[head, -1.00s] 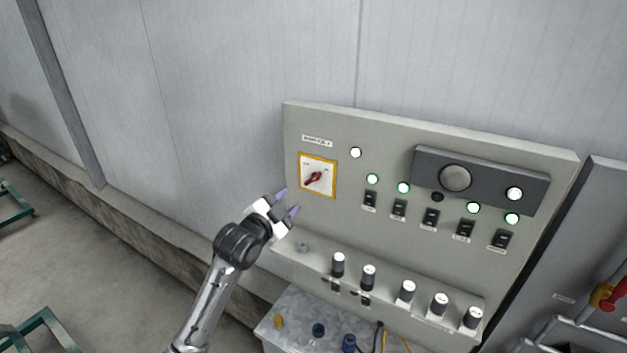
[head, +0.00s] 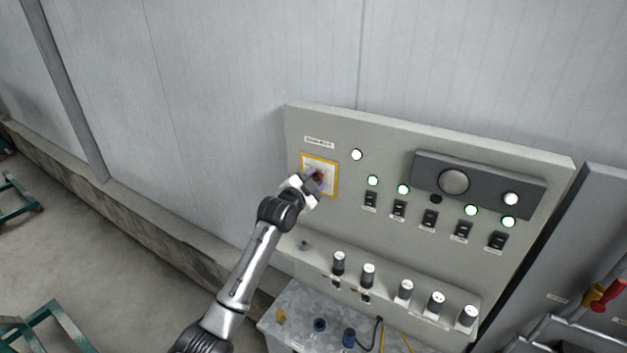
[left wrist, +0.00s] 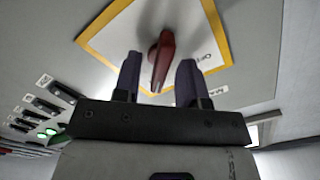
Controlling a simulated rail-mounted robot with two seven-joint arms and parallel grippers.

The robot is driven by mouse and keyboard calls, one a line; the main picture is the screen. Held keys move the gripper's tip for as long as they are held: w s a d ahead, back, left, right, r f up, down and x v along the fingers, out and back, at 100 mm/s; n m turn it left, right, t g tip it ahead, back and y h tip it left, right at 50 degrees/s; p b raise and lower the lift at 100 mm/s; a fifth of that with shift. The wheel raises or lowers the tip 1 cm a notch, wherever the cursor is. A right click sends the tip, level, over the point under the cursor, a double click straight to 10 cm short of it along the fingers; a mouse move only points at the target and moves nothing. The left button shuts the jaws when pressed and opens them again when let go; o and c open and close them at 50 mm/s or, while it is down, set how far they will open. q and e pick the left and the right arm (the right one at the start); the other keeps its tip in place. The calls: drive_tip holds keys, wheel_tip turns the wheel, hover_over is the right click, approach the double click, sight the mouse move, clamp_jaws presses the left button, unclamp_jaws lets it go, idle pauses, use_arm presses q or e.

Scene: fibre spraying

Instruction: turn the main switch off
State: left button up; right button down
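The main switch is a red rotary handle on a white plate with a yellow border (head: 334,190), at the upper left of the grey control panel. In the left wrist view the red handle (left wrist: 162,58) stands between the two fingers of my left gripper (left wrist: 158,80), with a gap on each side. My left gripper (head: 316,180) is open in front of the switch in the head view and partly hides the handle. Lettering beside the handle on the plate shows "OFF". My right gripper is not in view.
The grey panel (head: 385,225) also carries several black rocker switches, lit green lamps and a row of knobs (head: 405,290) along its lower ledge. A metal box with cables stands below. Open floor lies to the left.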

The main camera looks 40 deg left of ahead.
use_arm(q)
drive_tip(key=shift+c, duration=0.4)
clamp_jaws()
drive_tip(key=shift+n, duration=0.3)
drive_tip(key=shift+a+n+p, duration=0.2)
drive_tip(key=shift+n+p, duration=1.3)
drive_tip(key=shift+n, duration=2.8)
drive_tip(key=shift+a+n+p, duration=0.15)
drive_tip(key=shift+n+p, duration=1.3)
drive_tip(key=shift+n, duration=2.85)
drive_tip(key=shift+o, duration=0.4)
unclamp_jaws()
